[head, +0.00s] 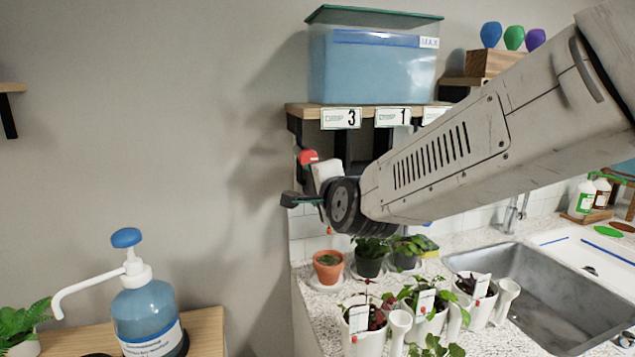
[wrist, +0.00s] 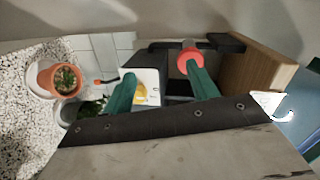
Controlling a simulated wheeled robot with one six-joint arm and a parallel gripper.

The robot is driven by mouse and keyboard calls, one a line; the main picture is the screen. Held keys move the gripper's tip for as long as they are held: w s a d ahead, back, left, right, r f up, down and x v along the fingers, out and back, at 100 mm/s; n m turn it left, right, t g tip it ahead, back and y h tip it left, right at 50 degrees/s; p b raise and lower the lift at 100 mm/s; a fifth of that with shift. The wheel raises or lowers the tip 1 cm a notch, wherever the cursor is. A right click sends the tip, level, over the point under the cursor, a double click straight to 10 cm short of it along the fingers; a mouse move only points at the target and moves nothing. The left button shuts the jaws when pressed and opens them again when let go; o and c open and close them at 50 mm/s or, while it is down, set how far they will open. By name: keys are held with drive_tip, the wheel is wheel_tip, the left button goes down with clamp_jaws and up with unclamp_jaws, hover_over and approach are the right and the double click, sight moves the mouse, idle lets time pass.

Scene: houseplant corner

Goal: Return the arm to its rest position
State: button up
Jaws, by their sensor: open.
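My arm reaches in from the right in the head view, in front of the shelf, and ends in my gripper (head: 306,198) near the wall. In the wrist view my gripper (wrist: 158,78) has its two green fingers spread apart. A red round thing (wrist: 190,60) shows at the tip of the right finger; I cannot tell whether they touch. A white piece with a yellow mark (wrist: 147,86) lies in view between the fingers, and I cannot tell how far behind them it is. Much of my gripper is hidden by the wrist in the head view.
A wooden shelf (head: 297,112) carries a lidded blue bin (head: 372,70). Below, the speckled counter (head: 318,312) holds a terracotta pot (head: 328,268), several white pots and a sink (head: 540,290). A pump bottle (head: 147,305) stands at lower left. The wall left of my gripper is clear.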

drive_tip(key=s+d+f+n+g+h, duration=0.1)
drive_tip(key=s+d+f+n+g, duration=0.3)
drive_tip(key=s, duration=0.3)
drive_tip(key=s+d+f+n+g+h, duration=0.1)
drive_tip(key=s+d+f+n+g, duration=0.2)
drive_tip(key=s+f+n+g, duration=0.3)
drive_tip(key=s+d+n+g+h, duration=0.2)
drive_tip(key=s+d+g+h, duration=0.1)
drive_tip(key=s+d, duration=1.6)
drive_tip(key=s+g, duration=0.1)
drive_tip(key=s, duration=0.3)
drive_tip(key=shift+d, duration=0.25)
